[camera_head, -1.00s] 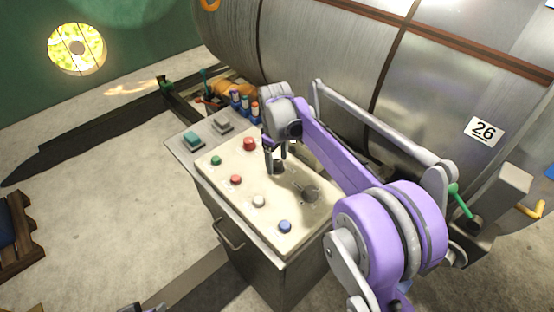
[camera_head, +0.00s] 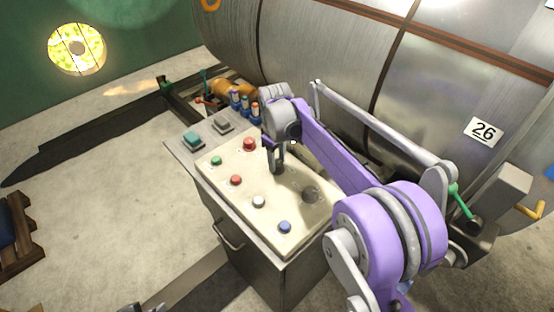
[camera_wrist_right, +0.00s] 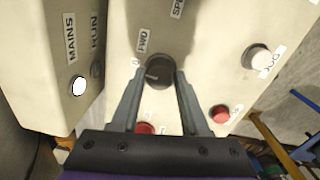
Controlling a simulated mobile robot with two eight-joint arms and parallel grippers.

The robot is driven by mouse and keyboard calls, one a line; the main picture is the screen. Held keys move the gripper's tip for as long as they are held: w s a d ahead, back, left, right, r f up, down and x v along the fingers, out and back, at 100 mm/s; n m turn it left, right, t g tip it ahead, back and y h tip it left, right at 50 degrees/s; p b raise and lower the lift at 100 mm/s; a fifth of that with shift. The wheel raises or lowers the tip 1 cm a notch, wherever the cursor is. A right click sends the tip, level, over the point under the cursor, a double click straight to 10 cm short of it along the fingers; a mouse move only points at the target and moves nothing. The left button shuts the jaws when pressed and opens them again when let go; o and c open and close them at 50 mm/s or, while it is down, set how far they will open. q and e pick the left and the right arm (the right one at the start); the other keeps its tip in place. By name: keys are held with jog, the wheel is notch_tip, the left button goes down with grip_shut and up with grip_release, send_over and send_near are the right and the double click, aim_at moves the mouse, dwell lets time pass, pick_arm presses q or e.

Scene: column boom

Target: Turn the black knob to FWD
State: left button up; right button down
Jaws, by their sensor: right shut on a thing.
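The black knob (camera_wrist_right: 160,72) sits on the cream panel of the control desk. In the right wrist view its FWD label (camera_wrist_right: 143,41) lies just above and left of it, with a 0 mark to its left. A pale line on the knob's face points roughly left, towards the 0 side rather than at FWD. My right gripper (camera_wrist_right: 158,88) is shut on the knob, one finger on each side. In the head view my right gripper (camera_head: 276,166) reaches down to the panel and mostly hides the knob. Only a sliver, probably of my left gripper, shows at the bottom edge.
The control desk's cream panel (camera_head: 240,197) also carries red buttons (camera_head: 249,144), a green button (camera_head: 216,160), a white one (camera_head: 259,201) and a blue one (camera_head: 285,227). A large metal tank (camera_head: 330,60) stands close behind. Bare floor (camera_head: 110,215) lies left of the desk.

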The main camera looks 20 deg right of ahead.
jog(key=m, duration=0.4)
jog(key=shift+m, duration=2.2)
jog(key=shift+c, duration=2)
grip_release()
notch_tip(320, 180, up, 11)
jog(key=shift+a+p, duration=0.2)
jog(key=shift+p, duration=0.25)
jog(key=shift+f, duration=0.1)
